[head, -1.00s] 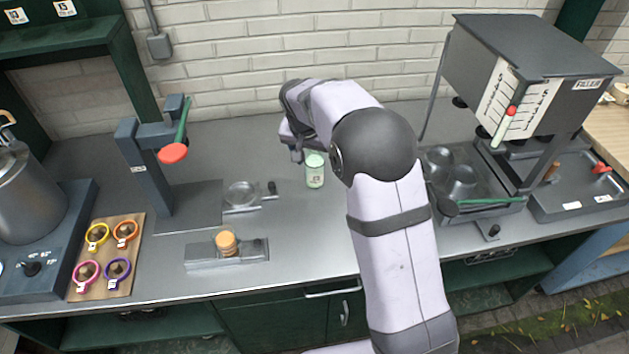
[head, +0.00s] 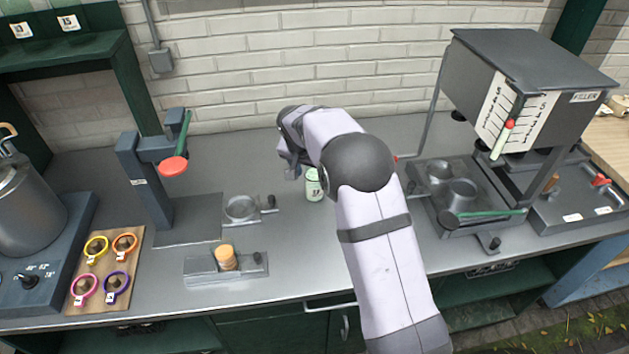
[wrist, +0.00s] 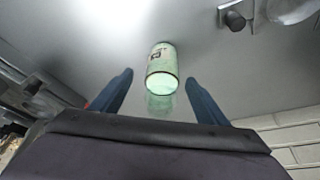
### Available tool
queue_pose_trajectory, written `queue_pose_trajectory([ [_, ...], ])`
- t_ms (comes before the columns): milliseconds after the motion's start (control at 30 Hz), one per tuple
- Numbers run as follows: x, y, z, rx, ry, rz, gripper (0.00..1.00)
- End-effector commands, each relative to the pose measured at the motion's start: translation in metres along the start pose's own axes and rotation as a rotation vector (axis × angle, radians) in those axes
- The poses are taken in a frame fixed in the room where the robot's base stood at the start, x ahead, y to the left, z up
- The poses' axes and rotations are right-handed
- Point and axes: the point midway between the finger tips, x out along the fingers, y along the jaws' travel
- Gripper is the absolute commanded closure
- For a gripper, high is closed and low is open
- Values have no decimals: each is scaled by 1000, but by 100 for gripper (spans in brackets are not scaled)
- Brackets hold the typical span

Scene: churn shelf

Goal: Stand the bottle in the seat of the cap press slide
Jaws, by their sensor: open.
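The bottle (head: 314,185) is a small pale-green one with a label, standing upright on the grey bench in the middle of the head view. In the wrist view the bottle (wrist: 162,66) lies ahead of and between the two blue fingers. My gripper (wrist: 158,88) is open and empty; in the head view its end (head: 293,168) is just left of the bottle, partly hidden by my arm. The cap press (head: 150,178) is at the left, with a red disc and a green lever. Its slide with a round seat (head: 241,208) sits to the right of the press, empty.
A block with stacked tan caps (head: 226,258) stands in front of the slide. A board with coloured rings (head: 108,270) and a metal pot (head: 28,205) are at the left. The filler (head: 530,90) and its tray stand at the right.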

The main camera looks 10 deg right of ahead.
Motion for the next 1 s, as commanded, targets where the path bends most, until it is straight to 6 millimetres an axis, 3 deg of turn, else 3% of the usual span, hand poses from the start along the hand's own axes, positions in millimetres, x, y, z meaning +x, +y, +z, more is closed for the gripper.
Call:
queue_pose_trajectory([
  [400,40,-3,2,0,-2,2,32],
  [733,45,-4,2,0,0,0,32],
  [1000,44,-4,1,0,2,-2,93],
])
